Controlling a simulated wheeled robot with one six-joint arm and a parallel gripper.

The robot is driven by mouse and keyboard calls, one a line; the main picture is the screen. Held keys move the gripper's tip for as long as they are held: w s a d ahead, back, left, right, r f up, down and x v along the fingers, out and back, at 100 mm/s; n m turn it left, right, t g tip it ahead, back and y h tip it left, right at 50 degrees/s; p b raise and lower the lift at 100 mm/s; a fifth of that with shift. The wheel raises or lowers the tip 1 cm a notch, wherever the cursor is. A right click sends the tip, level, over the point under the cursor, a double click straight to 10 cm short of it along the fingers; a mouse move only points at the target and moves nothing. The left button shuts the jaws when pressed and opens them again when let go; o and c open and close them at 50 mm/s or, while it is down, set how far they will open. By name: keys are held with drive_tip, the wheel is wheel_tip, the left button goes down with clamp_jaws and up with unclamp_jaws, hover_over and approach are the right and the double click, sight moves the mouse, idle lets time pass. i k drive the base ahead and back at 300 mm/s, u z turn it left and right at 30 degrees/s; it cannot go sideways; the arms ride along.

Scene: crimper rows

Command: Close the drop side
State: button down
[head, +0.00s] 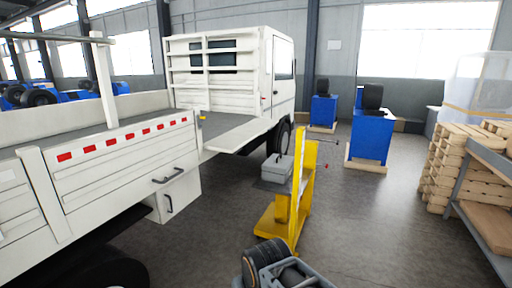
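A white flatbed truck stands at the left and centre. Its drop side panel (243,134) near the cab is folded down and sticks out roughly level from the bed. The neighbouring side panel (120,160), with red and white marks, stands upright. A small yellow part (202,117) sits at the end of the upright panel, beside the lowered one. My gripper is not visible; a dark rounded part with grey brackets at the bottom edge may be part of my arm.
Blue machines (370,137) are at the back right.

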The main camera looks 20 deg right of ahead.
sight(229, 142)
drive_tip(key=z, duration=0.5)
drive_tip(key=i, duration=2.35)
drive_tip(key=z, duration=0.15)
